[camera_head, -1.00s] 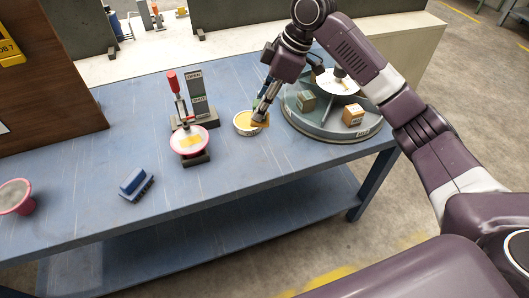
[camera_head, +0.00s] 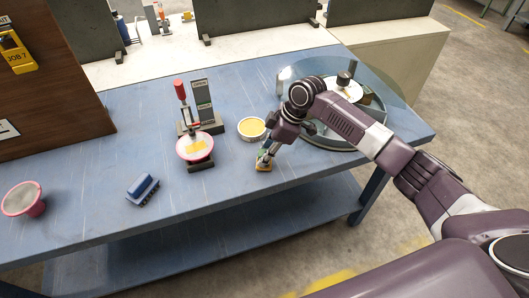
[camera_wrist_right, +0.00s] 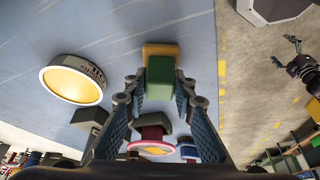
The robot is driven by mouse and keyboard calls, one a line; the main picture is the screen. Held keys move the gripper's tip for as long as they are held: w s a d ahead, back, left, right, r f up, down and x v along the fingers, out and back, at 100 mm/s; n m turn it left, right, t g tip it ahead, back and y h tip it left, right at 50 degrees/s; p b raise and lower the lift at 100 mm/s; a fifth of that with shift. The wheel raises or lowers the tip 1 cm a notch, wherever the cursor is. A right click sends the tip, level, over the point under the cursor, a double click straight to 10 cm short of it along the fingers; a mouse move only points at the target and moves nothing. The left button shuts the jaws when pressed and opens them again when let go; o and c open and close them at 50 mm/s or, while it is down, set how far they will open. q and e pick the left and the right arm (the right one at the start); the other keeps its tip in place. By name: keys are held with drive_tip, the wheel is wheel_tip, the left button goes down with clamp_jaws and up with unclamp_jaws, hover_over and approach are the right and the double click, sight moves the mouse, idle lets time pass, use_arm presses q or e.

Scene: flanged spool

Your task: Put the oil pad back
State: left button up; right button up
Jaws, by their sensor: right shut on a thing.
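My right gripper (camera_head: 264,157) is shut on the oil pad (camera_head: 263,166), just in front of a round white tin (camera_head: 251,128) with yellow contents. In the right wrist view the pad shows as a green block (camera_wrist_right: 160,80) with a yellow-orange part (camera_wrist_right: 160,49) beyond it, between the fingers of the gripper (camera_wrist_right: 153,95). The tin (camera_wrist_right: 75,80) is left of the pad there, apart from it. I cannot tell whether the pad touches the table. My left gripper is not in view.
A clamp stand with a red handle (camera_head: 180,90) bears a pink-rimmed disc (camera_head: 195,147). A blue brush (camera_head: 142,188) and a pink flanged piece (camera_head: 22,200) are at left. A round compartment tray (camera_head: 345,140) stands behind my right arm. The blue table's (camera_head: 225,190) front edge is close.

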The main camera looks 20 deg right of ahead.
drive_tip(key=shift+f, duration=0.1)
drive_tip(key=o, duration=1)
drive_tip(key=b+v, duration=0.2)
drive_tip(key=v, duration=1)
drive_tip(key=shift+s, duration=0.15)
